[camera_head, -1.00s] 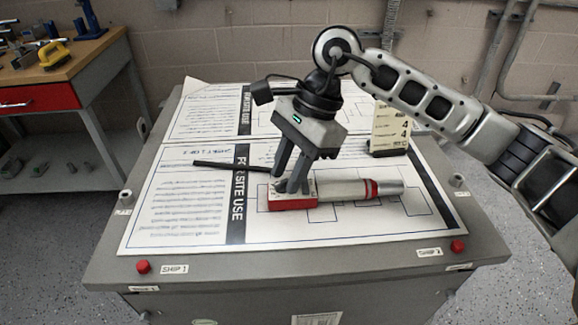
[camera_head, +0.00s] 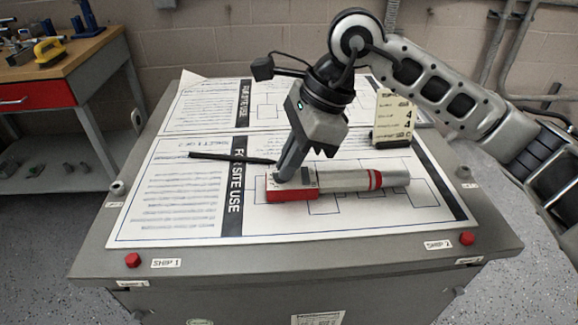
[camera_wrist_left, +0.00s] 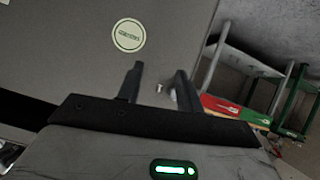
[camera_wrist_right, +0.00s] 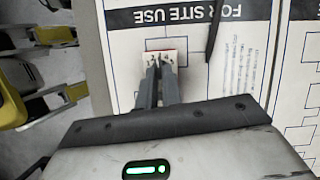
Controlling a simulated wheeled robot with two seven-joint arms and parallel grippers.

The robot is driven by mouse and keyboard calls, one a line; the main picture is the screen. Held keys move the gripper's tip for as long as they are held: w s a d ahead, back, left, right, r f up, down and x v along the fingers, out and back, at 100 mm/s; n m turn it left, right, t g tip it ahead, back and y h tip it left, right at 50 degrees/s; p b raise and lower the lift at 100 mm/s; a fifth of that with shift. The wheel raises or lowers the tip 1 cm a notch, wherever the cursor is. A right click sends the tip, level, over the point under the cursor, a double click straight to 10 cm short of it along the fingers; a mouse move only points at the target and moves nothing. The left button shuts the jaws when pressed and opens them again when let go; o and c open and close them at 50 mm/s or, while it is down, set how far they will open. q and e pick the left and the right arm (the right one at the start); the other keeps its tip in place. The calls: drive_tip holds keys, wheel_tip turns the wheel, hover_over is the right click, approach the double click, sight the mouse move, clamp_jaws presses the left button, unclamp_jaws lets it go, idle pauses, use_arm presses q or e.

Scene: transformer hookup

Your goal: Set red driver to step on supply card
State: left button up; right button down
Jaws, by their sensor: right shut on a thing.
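The red driver (camera_head: 345,181) lies on the printed sheet, its red block to the left and its pale barrel with a red band to the right. My right gripper (camera_head: 283,177) points down at the top of the red block, shut on a small part there that the fingers hide. The right wrist view shows its fingers (camera_wrist_right: 160,72) close together over a white marked face. The supply card (camera_head: 394,116) stands upright in a dark base behind the driver; its print is small. My left gripper (camera_wrist_left: 157,80) is open and empty in the left wrist view, facing a grey panel.
The sheets cover the grey cabinet top (camera_head: 300,255). A black pen-like rod (camera_head: 232,158) lies left of the driver. Red buttons (camera_head: 133,260) sit at the front corners. A wooden bench (camera_head: 75,60) with tools stands at the left.

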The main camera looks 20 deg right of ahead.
drive_tip(key=shift+s+f+m+t+b, duration=0.15)
drive_tip(key=shift+m+t+b, duration=0.25)
drive_tip(key=shift+m+b, duration=0.45)
drive_tip(key=m+b, duration=0.1)
drive_tip(key=m, duration=0.1)
drive_tip(key=shift+s+m+t, duration=0.1)
drive_tip(key=shift+m+t, duration=0.25)
drive_tip(key=shift+t, duration=0.05)
use_arm(q)
drive_tip(key=shift+s+d+f+b, duration=0.1)
drive_tip(key=shift+s+f+b, duration=0.05)
drive_tip(key=shift+f+b, duration=0.4)
drive_tip(key=shift+s+d+f+b, duration=0.1)
drive_tip(key=shift+f+b, duration=0.25)
drive_tip(key=shift+f, duration=0.25)
use_arm(e)
drive_tip(key=shift+s+a+m+t+h, duration=0.15)
drive_tip(key=shift+m+t+h, duration=0.35)
drive_tip(key=shift+m, duration=0.9)
use_arm(q)
drive_tip(key=shift+w+r, duration=0.1)
drive_tip(key=shift+r, duration=0.1)
use_arm(e)
drive_tip(key=shift+r, duration=0.2)
drive_tip(key=c, duration=1.6)
unclamp_jaws()
use_arm(q)
drive_tip(key=shift+f, duration=0.1)
use_arm(e)
drive_tip(key=shift+o, duration=0.2)
